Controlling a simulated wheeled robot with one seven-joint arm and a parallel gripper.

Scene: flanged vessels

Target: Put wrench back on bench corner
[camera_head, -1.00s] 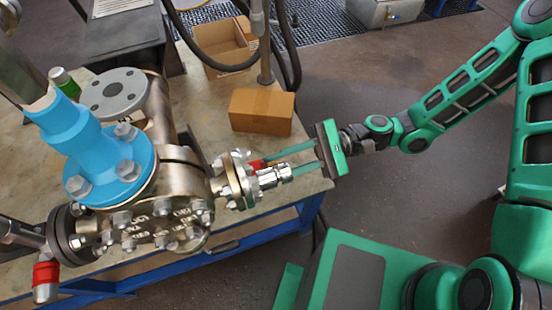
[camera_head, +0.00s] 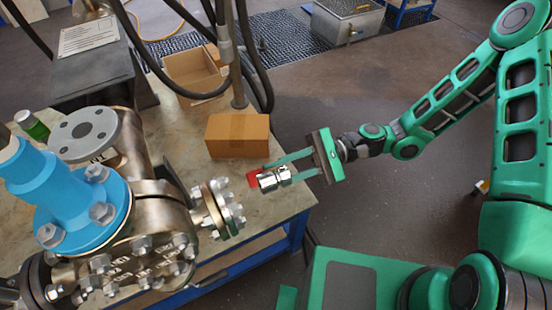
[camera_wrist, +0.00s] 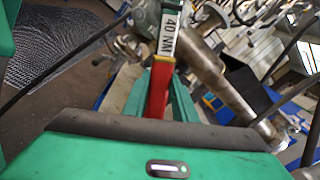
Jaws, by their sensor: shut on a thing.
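The wrench (camera_head: 275,179) has a silver metal part and a red part. My gripper (camera_head: 279,172) is shut on it and holds it over the right corner of the bench (camera_head: 268,208), clear of the flange bolts to its left. In the wrist view the wrench (camera_wrist: 160,84) shows a red handle and a silver shaft with printed lettering, between the green fingers (camera_wrist: 162,92). Its far end is hard to make out. I cannot tell its exact height above the bench.
The flanged vessel (camera_head: 155,216) with a bolted side flange (camera_head: 222,208) stands left of my gripper. A closed cardboard box (camera_head: 238,136) sits just behind. An open box (camera_head: 195,72) and dark hoses (camera_head: 262,60) are farther back. Bare bench top lies under the wrench.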

